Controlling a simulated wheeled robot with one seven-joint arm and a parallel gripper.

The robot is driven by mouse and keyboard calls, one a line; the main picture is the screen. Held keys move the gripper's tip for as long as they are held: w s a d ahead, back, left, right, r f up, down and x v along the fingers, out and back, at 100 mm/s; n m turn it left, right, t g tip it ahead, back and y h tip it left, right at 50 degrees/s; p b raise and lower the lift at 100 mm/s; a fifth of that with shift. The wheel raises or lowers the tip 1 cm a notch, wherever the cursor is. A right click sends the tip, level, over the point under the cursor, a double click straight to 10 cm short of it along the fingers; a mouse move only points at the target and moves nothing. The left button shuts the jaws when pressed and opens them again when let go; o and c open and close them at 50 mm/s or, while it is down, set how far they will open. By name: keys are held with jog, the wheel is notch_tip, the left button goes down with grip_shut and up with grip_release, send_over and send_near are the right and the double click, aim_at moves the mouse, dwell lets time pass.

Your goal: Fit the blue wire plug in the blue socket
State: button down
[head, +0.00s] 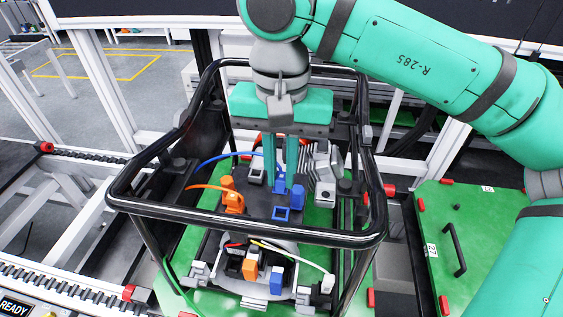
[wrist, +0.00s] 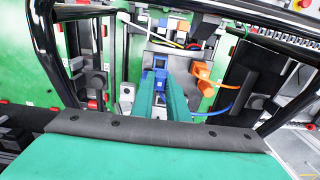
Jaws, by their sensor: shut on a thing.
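My gripper (head: 280,185) points straight down inside the black frame, its two teal fingers shut on the blue wire plug (head: 279,184). In the wrist view the fingertips hide most of the plug (wrist: 160,86). A blue wire (head: 212,159) arcs from the left to the fingers. The blue socket (head: 281,214), a square blue-rimmed opening on the dark plate, lies just in front of the fingertips in the head view. The plug appears behind it and apart from it; the exact gap is unclear. A taller blue block (head: 297,196) stands right beside the fingertips.
Orange connectors (head: 232,200) with an orange wire stand left of the blue socket. A grey socket (head: 255,177) is behind. Orange (head: 250,269) and blue (head: 277,281) connectors stand at the front. The black tubular frame (head: 250,226) surrounds my gripper on all sides.

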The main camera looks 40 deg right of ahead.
aim_at(279, 188)
jog(key=shift+f, duration=2.5)
jog(key=shift+a+g, duration=0.15)
jog(key=shift+g, duration=0.15)
jog(key=shift+f, duration=1.1)
jog(key=c, duration=1.6)
grip_release()
jog(key=shift+c, duration=0.2)
jog(key=shift+r, duration=0.1)
jog(key=r, duration=1)
jog(key=shift+w+r, duration=0.25)
jog(key=shift+r, duration=0.05)
